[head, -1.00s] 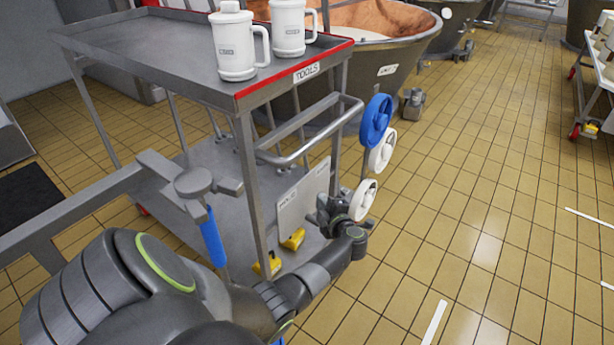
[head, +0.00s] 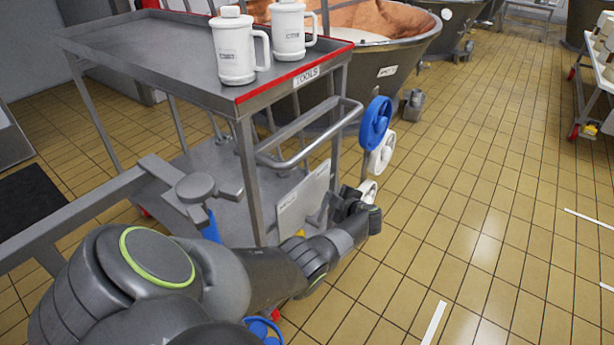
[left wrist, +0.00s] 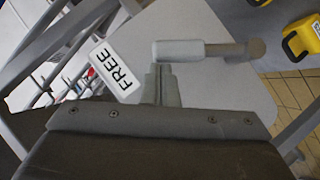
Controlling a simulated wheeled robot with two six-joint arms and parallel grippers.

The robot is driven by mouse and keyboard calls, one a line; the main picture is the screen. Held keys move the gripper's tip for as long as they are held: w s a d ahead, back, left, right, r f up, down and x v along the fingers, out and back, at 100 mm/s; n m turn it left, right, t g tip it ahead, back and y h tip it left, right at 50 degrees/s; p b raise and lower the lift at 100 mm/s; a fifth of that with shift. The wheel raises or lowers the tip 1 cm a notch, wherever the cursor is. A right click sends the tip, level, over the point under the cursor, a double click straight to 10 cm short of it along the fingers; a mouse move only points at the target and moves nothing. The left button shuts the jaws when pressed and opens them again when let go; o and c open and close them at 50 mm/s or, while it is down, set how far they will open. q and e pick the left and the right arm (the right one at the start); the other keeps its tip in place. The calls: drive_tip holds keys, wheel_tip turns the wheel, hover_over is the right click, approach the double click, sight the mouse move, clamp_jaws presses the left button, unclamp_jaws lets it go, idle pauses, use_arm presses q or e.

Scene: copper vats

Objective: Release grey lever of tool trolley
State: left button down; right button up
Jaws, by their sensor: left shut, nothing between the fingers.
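The tool trolley (head: 255,100) is a grey metal cart with a red front edge and a TOOLS label. A pale upright plate (head: 302,197) sits below its push bar; in the left wrist view the plate (left wrist: 225,95) lies behind a FREE label (left wrist: 115,72). My left gripper (head: 338,206) is shut and empty beside the plate. Its fingertips (left wrist: 162,75) are right by the lever's grip; I cannot tell if they touch. My right gripper is out of view.
Two white jugs (head: 234,50) stand on the trolley's top. A push bar (head: 310,135) juts out above my left gripper. A blue handwheel (head: 376,122) and a white one (head: 382,153) stand just beyond. Tiled floor (head: 480,200) is open to the right.

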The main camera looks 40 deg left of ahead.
use_arm(q)
drive_tip(key=shift+w, duration=0.25)
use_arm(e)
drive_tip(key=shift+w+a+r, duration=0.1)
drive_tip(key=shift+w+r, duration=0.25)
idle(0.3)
